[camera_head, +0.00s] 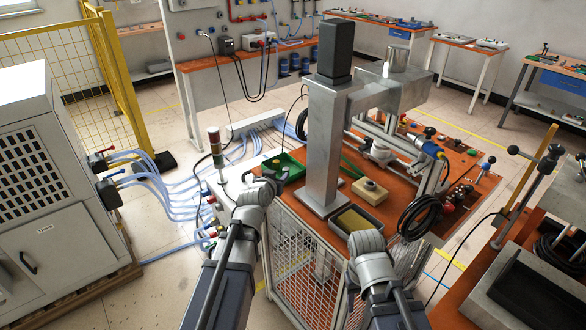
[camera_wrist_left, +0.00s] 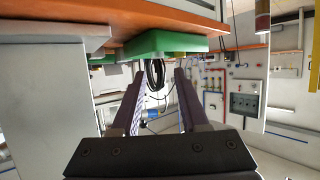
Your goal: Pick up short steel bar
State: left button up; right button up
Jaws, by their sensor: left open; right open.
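I cannot make out the short steel bar in either view. A green tray (camera_head: 291,171) sits at the left edge of the orange-topped bench, and its inside is too small to read. My left gripper (camera_head: 272,175) is at the tray's near left side in the head view. In the left wrist view my left gripper (camera_wrist_left: 160,74) is open and empty, its two dark fingers apart, with the green tray (camera_wrist_left: 165,44) just beyond them. My right gripper (camera_head: 351,288) is low at the bench's front and open, largely hidden by my own wrist.
A tall steel column (camera_head: 322,150) stands beside the green tray. A dark tray (camera_head: 375,226) with a yellowish inside and a beige block (camera_head: 369,191) are on the bench. A black cable coil (camera_head: 420,215) hangs on the right. A grey cabinet (camera_head: 50,180) with hoses stands left.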

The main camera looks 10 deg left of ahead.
aim_at(285, 170)
pick_arm(q)
jog(key=shift+d+f+b+x, duration=0.1)
jog(key=shift+b+x, duration=0.7)
jog(key=shift+x, duration=0.95)
jog(key=shift+d+f+b+x, duration=0.15)
jog(key=shift+b+x, duration=0.6)
jog(key=shift+x, duration=1)
jog(key=shift+w+f, duration=0.1)
jog(key=shift+w, duration=0.25)
jog(key=shift+s, duration=0.1)
grip_shut()
